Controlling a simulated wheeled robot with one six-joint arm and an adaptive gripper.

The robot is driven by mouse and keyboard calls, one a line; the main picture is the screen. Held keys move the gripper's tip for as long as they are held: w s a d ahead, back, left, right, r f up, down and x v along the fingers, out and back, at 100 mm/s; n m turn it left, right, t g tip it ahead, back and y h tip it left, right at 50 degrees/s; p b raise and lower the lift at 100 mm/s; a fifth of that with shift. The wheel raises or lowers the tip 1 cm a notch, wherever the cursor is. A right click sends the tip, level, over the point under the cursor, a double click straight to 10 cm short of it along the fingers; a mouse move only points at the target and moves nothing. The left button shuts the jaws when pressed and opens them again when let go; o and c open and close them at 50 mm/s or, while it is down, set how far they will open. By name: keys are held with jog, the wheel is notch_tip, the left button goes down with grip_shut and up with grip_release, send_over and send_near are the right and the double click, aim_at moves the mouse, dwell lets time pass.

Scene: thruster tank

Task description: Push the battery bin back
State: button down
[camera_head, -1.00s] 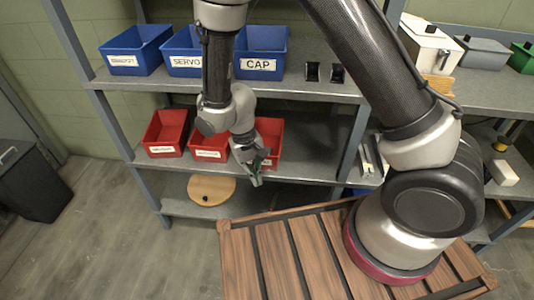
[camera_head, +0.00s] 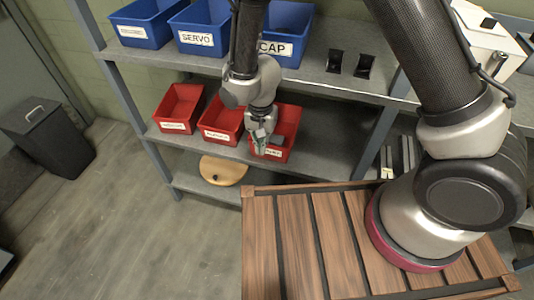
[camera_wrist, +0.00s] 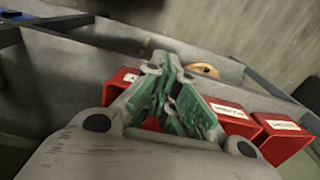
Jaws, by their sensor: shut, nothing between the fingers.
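Three red bins with white labels stand in a row on the middle shelf: a left one (camera_head: 180,107), a middle one (camera_head: 222,119) and a right one (camera_head: 287,126). The label print is too small to read, so I cannot tell by name which is the battery bin. My gripper (camera_head: 258,148) is shut and empty at the front of the right bin, covering part of its label; I cannot tell whether it touches. In the wrist view, the green fingertips (camera_wrist: 176,92) are together and partly hide that bin (camera_wrist: 122,79). The other two bins (camera_wrist: 233,119) show to the right.
Blue bins (camera_head: 203,29) stand on the shelf above, close to my arm. Two small black holders (camera_head: 350,64) sit beside them. A round wooden disc (camera_head: 223,170) lies on the lower shelf. A grey post (camera_head: 380,140) bounds the right side. A dark waste bin (camera_head: 47,137) stands at left.

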aim_at(266, 155)
jog(key=shift+w+d+f, duration=0.2)
jog(key=shift+w+f, duration=0.45)
jog(key=shift+f, duration=1)
jog(key=shift+w+d+f, duration=0.25)
jog(key=shift+w+f, duration=0.35)
jog(key=shift+f, duration=1.1)
jog(key=shift+w+d+f, duration=0.2)
jog(key=shift+w+f, duration=0.45)
jog(key=shift+f, duration=1)
jog(key=shift+w+d, duration=0.25)
jog(key=shift+w, duration=0.3)
jog(key=shift+w+d, duration=0.2)
jog(key=shift+w, duration=0.35)
jog(key=shift+s, duration=0.15)
